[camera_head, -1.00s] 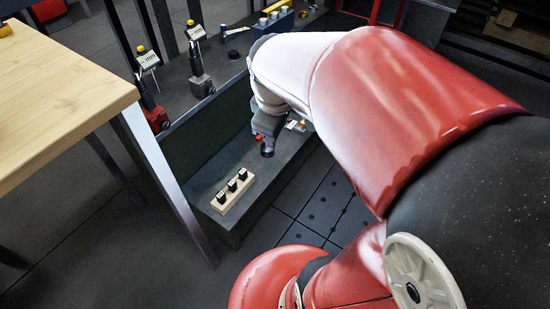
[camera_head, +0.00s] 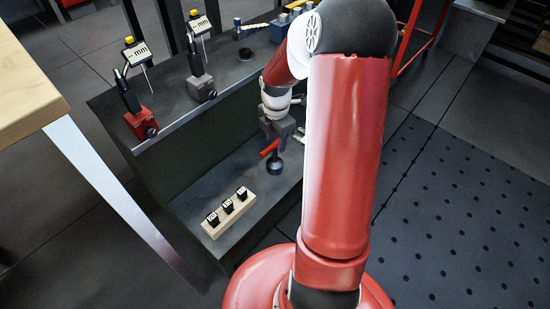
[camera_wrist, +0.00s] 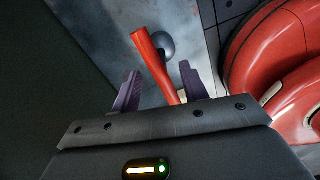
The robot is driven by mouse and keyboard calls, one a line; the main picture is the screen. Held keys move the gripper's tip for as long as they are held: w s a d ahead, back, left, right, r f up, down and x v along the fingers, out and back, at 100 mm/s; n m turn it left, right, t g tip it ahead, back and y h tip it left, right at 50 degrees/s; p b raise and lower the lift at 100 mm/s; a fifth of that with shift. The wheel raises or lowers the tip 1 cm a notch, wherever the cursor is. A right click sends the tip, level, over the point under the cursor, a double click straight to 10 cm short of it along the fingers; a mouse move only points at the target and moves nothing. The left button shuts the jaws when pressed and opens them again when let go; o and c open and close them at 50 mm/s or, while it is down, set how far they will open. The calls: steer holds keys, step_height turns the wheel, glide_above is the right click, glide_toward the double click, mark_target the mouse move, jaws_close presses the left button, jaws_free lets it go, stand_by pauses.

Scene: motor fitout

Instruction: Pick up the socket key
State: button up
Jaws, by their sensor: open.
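The socket key appears to be the red-handled piece (camera_head: 270,148) on the lower shelf of the dark bench, tilted in the picture, with a dark round part (camera_head: 275,167) beside its end. In the wrist view the red handle (camera_wrist: 152,58) runs between my two purple fingers, and the dark round part (camera_wrist: 164,44) shows behind its far end. My gripper (camera_wrist: 160,85) is open, with a finger on each side of the handle; I cannot tell whether either touches it. In the head view my gripper (camera_head: 279,132) is just above the handle, partly hiding it.
A pale wooden block (camera_head: 229,212) with three dark pieces lies on the shelf nearer the front. The bench's upper ledge (camera_head: 180,118) carries a red-based stand (camera_head: 141,124) and a grey-based stand (camera_head: 202,86). A wooden table (camera_head: 25,85) is at left. The floor at right is clear.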

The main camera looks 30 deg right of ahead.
mark_target(275, 157)
step_height(275, 157, down, 4)
steer(key=shift+a+f+b, duration=0.15)
steer(key=shift+b, duration=0.45)
jaws_close()
